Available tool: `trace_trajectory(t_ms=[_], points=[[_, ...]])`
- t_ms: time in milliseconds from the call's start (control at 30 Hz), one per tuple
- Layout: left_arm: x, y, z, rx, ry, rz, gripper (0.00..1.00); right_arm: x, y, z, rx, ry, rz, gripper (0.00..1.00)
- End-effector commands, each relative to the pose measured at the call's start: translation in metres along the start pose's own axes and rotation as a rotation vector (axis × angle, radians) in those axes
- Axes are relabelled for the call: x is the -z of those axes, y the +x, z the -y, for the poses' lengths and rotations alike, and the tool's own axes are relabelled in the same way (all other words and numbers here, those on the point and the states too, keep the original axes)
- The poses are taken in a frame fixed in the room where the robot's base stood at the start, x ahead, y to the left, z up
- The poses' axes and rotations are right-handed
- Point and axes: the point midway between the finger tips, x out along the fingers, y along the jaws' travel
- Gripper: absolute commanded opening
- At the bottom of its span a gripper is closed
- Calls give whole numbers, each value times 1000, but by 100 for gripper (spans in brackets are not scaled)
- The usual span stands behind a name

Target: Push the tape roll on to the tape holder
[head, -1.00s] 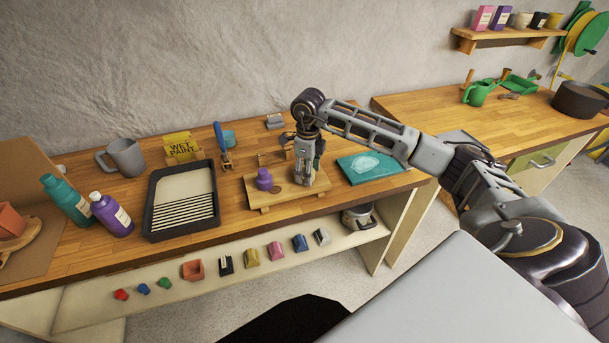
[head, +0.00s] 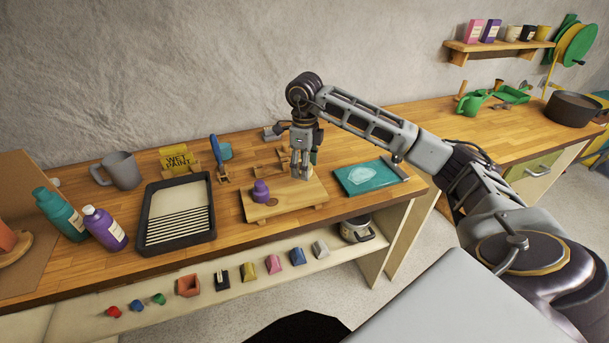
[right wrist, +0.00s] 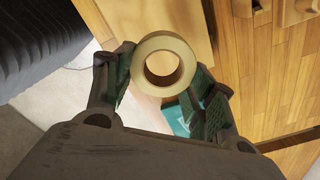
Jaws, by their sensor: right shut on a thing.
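My right gripper (head: 302,172) points down just above the right part of a low wooden board (head: 250,214). In the right wrist view, its fingers (right wrist: 162,72) are closed on both sides of a cream tape roll (right wrist: 138,62), with the roll's open hole facing the camera. In the head view the roll is mostly hidden by the fingers. A purple knob-like piece (head: 261,193) stands on the board, left of the gripper. I cannot tell for sure which part is the tape holder. My left gripper is not in view.
A teal panel (head: 360,178) lies right of the board. A black paint tray (head: 150,236), a grey mug (head: 123,171), a yellow sign (head: 177,159) and bottles (head: 104,229) stand to the left. Small wooden pieces (head: 268,170) lie behind the board. Several coloured items line the lower shelf.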

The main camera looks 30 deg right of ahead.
Motion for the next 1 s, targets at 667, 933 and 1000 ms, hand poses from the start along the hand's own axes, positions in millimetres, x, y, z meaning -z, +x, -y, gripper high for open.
trace_trajectory(t_ms=[667, 933, 1000], points=[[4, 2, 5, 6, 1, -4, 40, 0, -30, 0, 0, 1, 0, 31], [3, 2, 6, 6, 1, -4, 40, 0, -30, 0, 0, 0, 0, 31], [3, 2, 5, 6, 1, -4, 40, 0, -29, 0, 0, 1, 0, 31]])
